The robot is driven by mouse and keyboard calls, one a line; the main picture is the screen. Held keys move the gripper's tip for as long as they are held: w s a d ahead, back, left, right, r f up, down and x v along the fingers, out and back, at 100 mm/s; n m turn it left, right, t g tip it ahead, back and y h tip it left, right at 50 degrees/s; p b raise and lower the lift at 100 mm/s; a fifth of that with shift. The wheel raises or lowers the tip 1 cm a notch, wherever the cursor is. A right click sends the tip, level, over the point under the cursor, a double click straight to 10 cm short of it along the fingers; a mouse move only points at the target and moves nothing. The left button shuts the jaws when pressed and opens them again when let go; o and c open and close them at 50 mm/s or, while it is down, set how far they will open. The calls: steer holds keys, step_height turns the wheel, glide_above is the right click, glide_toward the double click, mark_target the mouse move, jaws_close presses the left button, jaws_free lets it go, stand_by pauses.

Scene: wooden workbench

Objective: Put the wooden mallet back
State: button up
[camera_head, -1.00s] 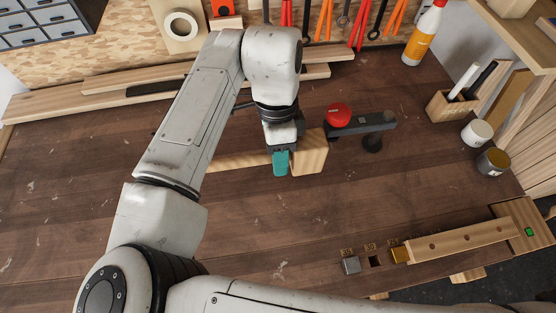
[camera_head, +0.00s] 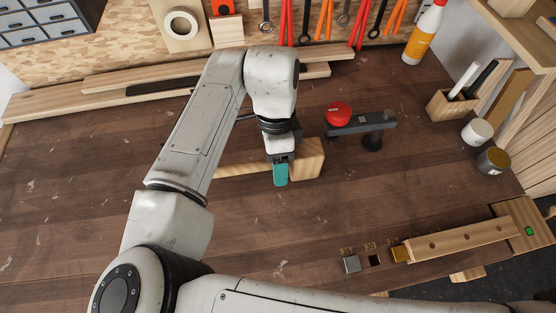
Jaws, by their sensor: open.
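The wooden mallet lies on the workbench in the middle of the head view. Its block head (camera_head: 308,160) is to the right and its handle (camera_head: 240,170) runs left, partly hidden behind my arm. My gripper (camera_head: 281,175), with a teal fingertip, is over the handle, just left of the head. It is open. Only one fingertip shows clearly, so I cannot tell whether the handle lies between the fingers or whether they touch it.
A dark clamp-like tool with a red knob (camera_head: 338,113) is just right of the mallet head. Planks (camera_head: 60,100) lie along the back. A wooden vise (camera_head: 460,240) and small metal blocks (camera_head: 351,264) are at the front right.

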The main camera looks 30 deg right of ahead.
steer(key=v, duration=1.2)
steer(key=shift+r, duration=0.15)
